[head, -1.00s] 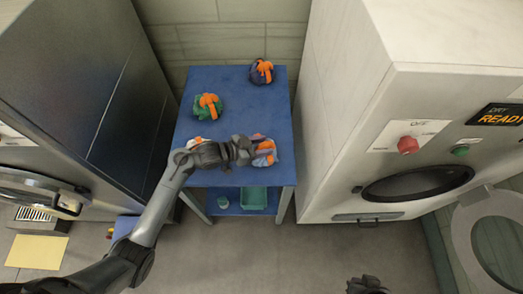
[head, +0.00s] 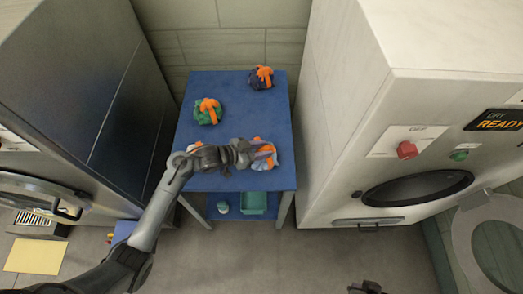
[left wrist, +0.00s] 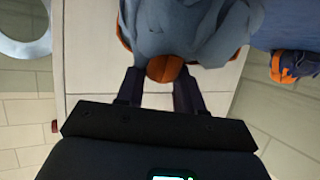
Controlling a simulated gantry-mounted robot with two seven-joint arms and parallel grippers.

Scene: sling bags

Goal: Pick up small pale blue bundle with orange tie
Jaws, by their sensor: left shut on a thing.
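The small pale blue bundle with its orange tie (head: 266,160) is at the front right of the blue table (head: 243,104) in the head view. My left gripper (head: 252,155) is shut on it from the left and partly hides it. In the left wrist view the pale blue bundle (left wrist: 190,30) fills the top middle, with an orange knot between the dark fingers (left wrist: 160,75). I cannot tell whether it touches the tabletop. My right gripper (head: 367,287) shows only in part at the bottom edge.
A green bundle (head: 207,112) and a dark blue bundle (head: 261,78), both with orange ties, lie farther back. Another orange-tied bundle (head: 195,146) is mostly behind my arm. A teal bin (head: 253,203) stands on the lower shelf. Machines flank the table.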

